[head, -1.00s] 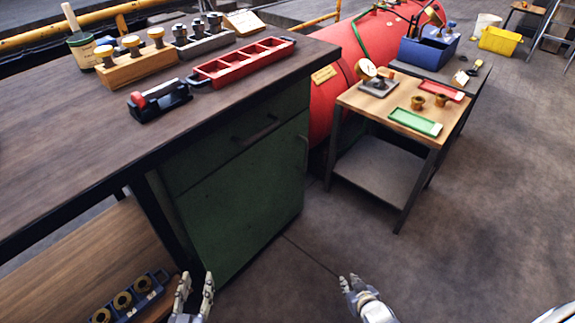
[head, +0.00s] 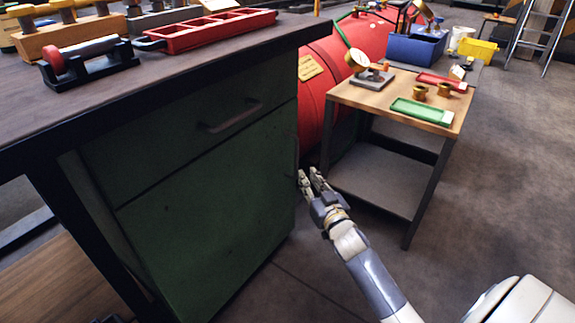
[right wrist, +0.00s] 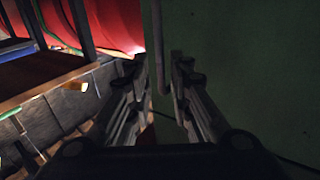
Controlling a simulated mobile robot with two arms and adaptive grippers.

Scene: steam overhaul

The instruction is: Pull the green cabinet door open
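The green cabinet door (head: 205,215) is the large lower front panel under the workbench, and it looks closed. Its upright bar handle (head: 296,155) is at the door's right edge. My right gripper (head: 311,176) is beside the lower end of this handle, fingers pointing toward it. In the right wrist view the two fingers are apart (right wrist: 155,85), with the handle (right wrist: 158,45) between and beyond their tips against the green door (right wrist: 235,60). I cannot tell whether a finger touches it. My left gripper is out of view.
A drawer with a horizontal handle (head: 232,117) sits above the door. The workbench top (head: 150,85) overhangs it. A small wooden-topped table (head: 365,97) stands close on the right, near a red boiler (head: 372,40). Floor in front is clear.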

